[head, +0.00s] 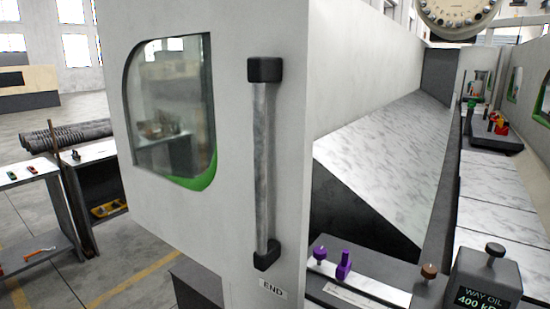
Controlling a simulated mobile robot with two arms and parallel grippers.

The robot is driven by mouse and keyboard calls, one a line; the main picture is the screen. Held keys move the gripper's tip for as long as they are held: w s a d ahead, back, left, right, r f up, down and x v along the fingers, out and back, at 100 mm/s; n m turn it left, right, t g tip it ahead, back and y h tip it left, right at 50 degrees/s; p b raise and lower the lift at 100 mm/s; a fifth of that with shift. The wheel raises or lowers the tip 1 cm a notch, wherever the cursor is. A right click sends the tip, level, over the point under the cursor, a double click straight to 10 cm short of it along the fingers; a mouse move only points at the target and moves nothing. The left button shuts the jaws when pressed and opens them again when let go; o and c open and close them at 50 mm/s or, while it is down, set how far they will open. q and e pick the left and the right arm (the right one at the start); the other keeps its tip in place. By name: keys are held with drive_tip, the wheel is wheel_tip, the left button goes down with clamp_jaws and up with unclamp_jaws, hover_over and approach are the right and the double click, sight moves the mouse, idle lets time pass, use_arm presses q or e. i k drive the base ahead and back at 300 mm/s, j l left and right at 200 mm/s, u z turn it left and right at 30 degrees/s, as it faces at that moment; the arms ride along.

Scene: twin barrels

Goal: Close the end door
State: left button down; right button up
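The end door (228,215) is a large pale panel of a machine, filling the left middle of the head view. It has a green-edged window (172,105) and a label reading END (272,289) near its lower edge. A vertical metal bar handle (261,165) with black end mounts runs along its right side. To the right of the door's edge the machine's interior (375,160) shows, so the door stands open. Neither of my grippers is in view.
Purple knobs (343,264), a brown knob (429,271) and a WAY OIL unit (482,282) sit low at right. A round tool disc (457,14) hangs at the top right. Workbenches (30,205) with pipes stand on the left. The floor (120,265) between is clear.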

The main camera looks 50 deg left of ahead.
sight(238, 206)
drive_tip(key=u, duration=2.05)
drive_tip(key=i+j+z, duration=0.1)
drive_tip(key=j, duration=0.25)
drive_tip(key=i+j+z, duration=0.1)
drive_tip(key=i+j, duration=0.15)
drive_tip(key=i+j+z, duration=0.1)
drive_tip(key=j, duration=0.3)
drive_tip(key=i+j+z, duration=0.15)
drive_tip(key=j, duration=0.25)
